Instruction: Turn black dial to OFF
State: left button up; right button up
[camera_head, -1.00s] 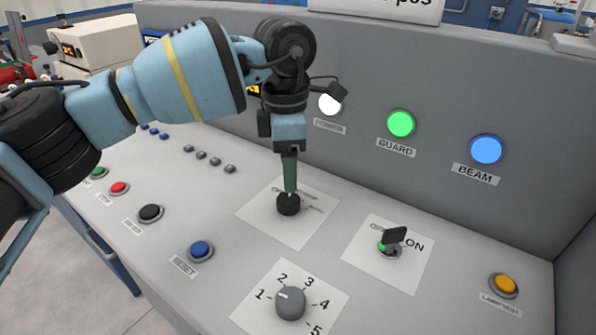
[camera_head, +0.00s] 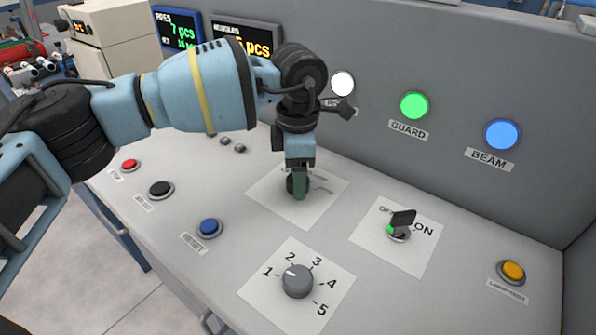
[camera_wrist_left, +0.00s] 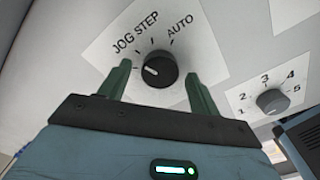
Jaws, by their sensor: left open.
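The black dial (camera_wrist_left: 160,66) sits on a white label plate (camera_wrist_left: 97,43) marked JOG, STEP and AUTO. Its white pointer mark faces left in the left wrist view. No OFF marking is readable on this plate; the left finger covers part of it. My left gripper (camera_wrist_left: 157,72) is open, with one green finger on each side of the dial and visible gaps between. In the head view, the left gripper (camera_head: 300,184) points down at the black dial (camera_head: 290,186), with a finger partly covering it. My right gripper is not in view.
A grey numbered dial (camera_head: 298,281) sits in front of the black dial. A key switch (camera_head: 400,222) with an ON label is to the right. Blue (camera_head: 209,228), black (camera_head: 161,190) and yellow (camera_head: 512,271) buttons are on the panel. An upright panel with lamps stands behind.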

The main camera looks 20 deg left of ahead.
pick_arm(q)
jog(key=shift+f, duration=0.15)
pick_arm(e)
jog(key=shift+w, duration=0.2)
pick_arm(q)
jog(key=shift+c, duration=0.4)
jog(key=c, duration=0.9)
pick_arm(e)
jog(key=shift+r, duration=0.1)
